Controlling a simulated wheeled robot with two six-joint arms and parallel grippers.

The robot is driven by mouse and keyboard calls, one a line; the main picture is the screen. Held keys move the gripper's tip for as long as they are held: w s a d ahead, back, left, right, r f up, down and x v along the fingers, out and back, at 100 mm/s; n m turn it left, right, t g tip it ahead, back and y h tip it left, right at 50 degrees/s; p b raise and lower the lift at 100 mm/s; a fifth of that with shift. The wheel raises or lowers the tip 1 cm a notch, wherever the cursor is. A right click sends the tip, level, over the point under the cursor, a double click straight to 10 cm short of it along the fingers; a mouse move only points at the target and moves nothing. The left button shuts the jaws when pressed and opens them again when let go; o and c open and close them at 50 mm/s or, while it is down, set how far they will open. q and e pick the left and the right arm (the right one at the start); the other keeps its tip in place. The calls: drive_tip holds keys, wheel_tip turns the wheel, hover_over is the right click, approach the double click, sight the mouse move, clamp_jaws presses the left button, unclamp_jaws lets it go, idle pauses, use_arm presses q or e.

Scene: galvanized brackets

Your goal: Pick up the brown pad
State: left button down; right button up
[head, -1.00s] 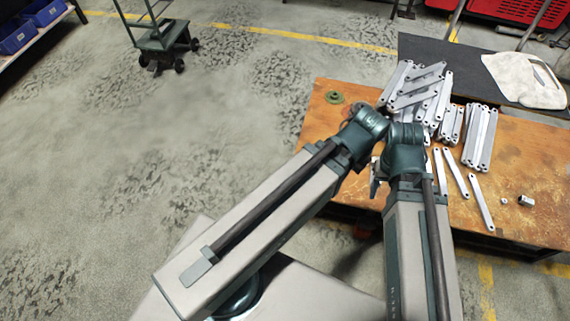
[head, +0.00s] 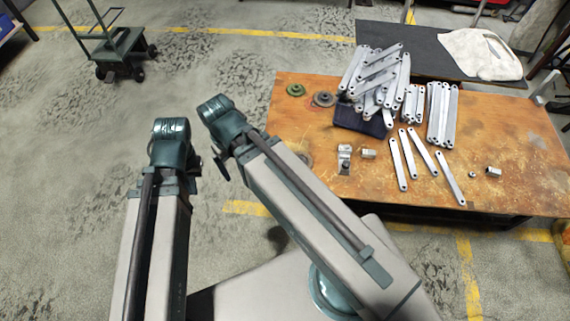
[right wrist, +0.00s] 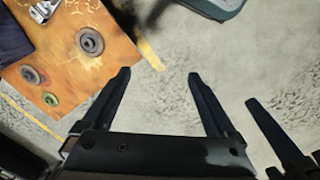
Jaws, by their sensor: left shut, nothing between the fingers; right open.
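Three round discs lie on the rusty orange table: a green one (head: 296,90), a grey-brown one (head: 324,99) beside it, and a brownish one (head: 305,158) near the front left edge, partly behind my right arm. I cannot tell surely which is the brown pad. The right wrist view shows the green disc (right wrist: 50,98), a grey one (right wrist: 30,74) and the larger near-edge one (right wrist: 90,41). My right gripper (right wrist: 160,78) is open and empty, over floor off the table's edge. My left gripper (head: 221,168) is shut and empty, left of the table.
Several grey bars (head: 378,75) are heaped over a dark blue bin (head: 362,118). More bars (head: 442,114) lie to the right. A metal bracket (head: 344,158) and small nuts sit near the front. A green cart (head: 120,55) stands far left.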

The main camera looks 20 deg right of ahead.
drive_tip(key=w+d+f+m+t+y+b, duration=0.15)
drive_tip(key=w+d+f+b, duration=0.35)
drive_tip(key=d+f+b, duration=0.85)
drive_tip(key=w+d+f+t+b, duration=0.3)
drive_tip(key=w+d+f+b, duration=0.2)
drive_tip(key=d+f+b, duration=0.85)
use_arm(q)
wheel_tip(320, 180, down, 34)
drive_tip(key=b, duration=0.4)
drive_tip(key=shift+a+r+b, duration=0.15)
drive_tip(key=shift+b, duration=0.15)
use_arm(e)
drive_tip(key=w+f, duration=0.1)
drive_tip(key=w+d+f, duration=0.1)
drive_tip(key=f, duration=0.1)
drive_tip(key=w+f, duration=0.1)
drive_tip(key=f, duration=0.1)
drive_tip(key=shift+d+f, duration=0.1)
drive_tip(key=shift+d, duration=0.15)
drive_tip(key=b+x, duration=0.5)
drive_tip(key=shift+d+f, duration=0.1)
drive_tip(key=shift+f, duration=0.1)
use_arm(q)
wheel_tip(320, 180, down, 5)
drive_tip(key=shift+r, duration=0.1)
use_arm(e)
drive_tip(key=shift+r, duration=0.1)
drive_tip(key=shift+c, duration=0.3)
clamp_jaws()
